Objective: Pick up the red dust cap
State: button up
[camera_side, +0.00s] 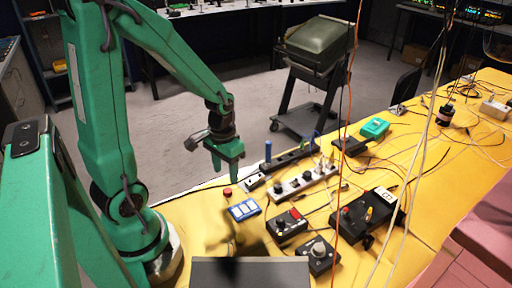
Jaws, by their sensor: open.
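A small red dust cap (227,192) sits on the yellow table top, left of a blue block with white labels. My gripper (226,172) is open, pointing down above and slightly behind the cap in the picture. Its green fingers are apart from the cap, and nothing shows between them. The exact height of the fingers over the table is hard to tell from this view.
The blue block (243,210) lies close to the cap. Power strips (302,184) and black control boxes (287,224) crowd the table to the right. An orange cable (342,130) hangs in front. A dark grey box (250,272) stands at the near edge.

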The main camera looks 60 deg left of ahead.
aim_at(227, 190)
jog(key=shift+f, duration=0.8)
jog(key=shift+f, duration=0.2)
jog(key=shift+w+a+f, duration=0.1)
jog(key=shift+f, duration=2.3)
jog(key=shift+c, duration=0.4)
jog(key=c, duration=1)
